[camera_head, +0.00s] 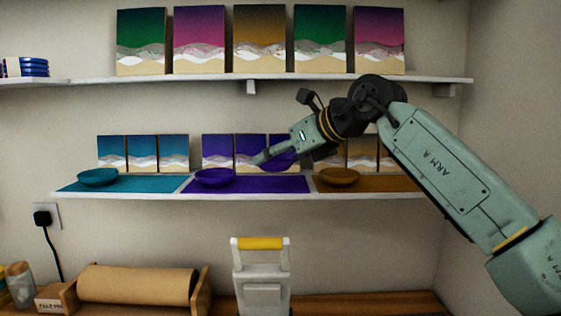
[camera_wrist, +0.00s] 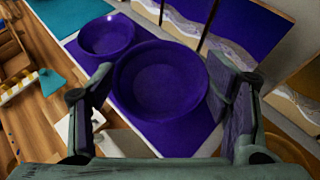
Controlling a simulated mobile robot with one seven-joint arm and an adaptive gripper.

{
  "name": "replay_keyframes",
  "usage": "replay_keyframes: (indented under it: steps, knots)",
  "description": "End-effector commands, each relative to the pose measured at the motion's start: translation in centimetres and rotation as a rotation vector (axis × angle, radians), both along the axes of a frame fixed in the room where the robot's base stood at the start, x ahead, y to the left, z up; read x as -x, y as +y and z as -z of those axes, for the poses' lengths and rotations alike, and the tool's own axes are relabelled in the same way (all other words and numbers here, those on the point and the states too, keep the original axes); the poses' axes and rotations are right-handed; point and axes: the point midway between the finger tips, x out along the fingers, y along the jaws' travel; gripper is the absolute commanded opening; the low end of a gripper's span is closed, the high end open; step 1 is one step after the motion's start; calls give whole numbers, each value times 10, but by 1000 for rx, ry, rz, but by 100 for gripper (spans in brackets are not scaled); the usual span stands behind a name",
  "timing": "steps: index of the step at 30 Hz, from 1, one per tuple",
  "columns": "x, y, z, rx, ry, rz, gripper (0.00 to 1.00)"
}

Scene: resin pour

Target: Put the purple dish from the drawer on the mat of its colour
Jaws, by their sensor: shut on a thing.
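My gripper (camera_head: 266,156) is shut on a purple dish (camera_wrist: 160,82), which lies between the two fingers in the wrist view. In the head view the held dish (camera_head: 284,160) shows partly behind the fingers, above the purple mat (camera_head: 262,185) on the lower shelf. It looks roughly level, and a gap to the mat seems to show. A second purple dish (camera_head: 215,177) sits on the left part of the same mat; it also shows in the wrist view (camera_wrist: 106,36).
A teal dish (camera_head: 98,177) stands on a teal mat (camera_head: 140,184) to the left, and an orange-brown dish (camera_head: 338,177) on a brown mat (camera_head: 385,184) to the right. Small purple pictures (camera_head: 218,150) stand along the wall behind. The upper shelf (camera_head: 200,79) is overhead.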

Motion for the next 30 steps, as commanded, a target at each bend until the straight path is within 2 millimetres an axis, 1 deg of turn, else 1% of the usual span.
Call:
replay_keyframes:
  steps: [5, 6, 9, 12, 23, 24, 30]
  knots:
    - [-13, -3, -1, -1, 0, -1, 40]
    - [-16, -4, 1, 0, 2, 0, 40]
    - [-14, -5, 21, 0, 1, -1, 40]
    - [-14, -5, 34, 2, 0, 0, 40]
    - [-14, -4, 41, 0, -2, 0, 40]
    - [-14, -4, 41, 1, -1, 0, 71]
    - [-14, -4, 40, 1, -1, 0, 84]
